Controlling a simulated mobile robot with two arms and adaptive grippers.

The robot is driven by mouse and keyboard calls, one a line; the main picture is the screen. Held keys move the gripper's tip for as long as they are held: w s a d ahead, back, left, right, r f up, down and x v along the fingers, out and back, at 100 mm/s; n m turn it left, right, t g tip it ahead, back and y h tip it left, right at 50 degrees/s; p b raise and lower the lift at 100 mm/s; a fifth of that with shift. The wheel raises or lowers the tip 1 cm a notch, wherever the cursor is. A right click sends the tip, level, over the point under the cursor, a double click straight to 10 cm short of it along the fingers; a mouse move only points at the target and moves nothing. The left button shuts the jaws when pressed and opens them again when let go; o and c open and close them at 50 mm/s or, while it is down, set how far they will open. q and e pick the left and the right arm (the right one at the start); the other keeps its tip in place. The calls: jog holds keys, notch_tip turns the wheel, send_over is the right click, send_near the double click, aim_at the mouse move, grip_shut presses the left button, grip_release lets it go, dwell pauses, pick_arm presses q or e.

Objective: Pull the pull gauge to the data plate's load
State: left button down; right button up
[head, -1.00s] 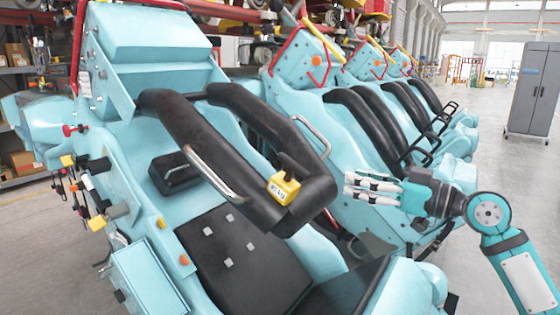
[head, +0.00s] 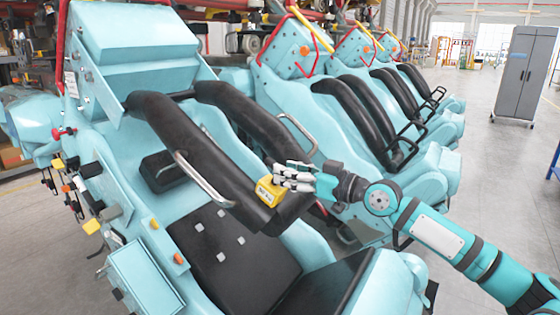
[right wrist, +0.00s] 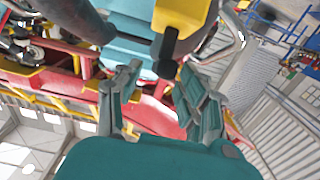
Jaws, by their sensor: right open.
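The yellow pull gauge (head: 268,192) sits on the lower end of the black restraint bar (head: 225,165) of the nearest seat in the head view. A small pale label shows on its face, too small to read. My right gripper (head: 285,179) is just to the right of the gauge, its fingers pointing left at it. In the right wrist view the gauge (right wrist: 180,20) is ahead of the two spread fingers (right wrist: 158,105), with a black rod end towards them. The fingers are open with nothing between them. I cannot make out the data plate for sure. My left gripper is not in view.
Metal grab handles (head: 203,180) flank the gauge on the restraint. Further teal seats with black restraints (head: 372,115) stand behind. Levers and coloured knobs (head: 85,190) line the left side. A grey cabinet (head: 522,75) stands on open floor at the right.

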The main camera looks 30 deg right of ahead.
jog(key=shift+w+a+r+p, duration=0.1)
jog(key=shift+w+a+p, duration=0.05)
jog(key=shift+w+p, duration=0.2)
jog(key=shift+w+a+r+p, duration=0.1)
jog(key=shift+w+p, duration=0.1)
jog(key=shift+w, duration=0.25)
jog(key=shift+w+a+f, duration=0.2)
jog(key=shift+w+a, duration=0.1)
jog(key=shift+w, duration=0.25)
grip_shut()
jog(key=shift+s, duration=0.1)
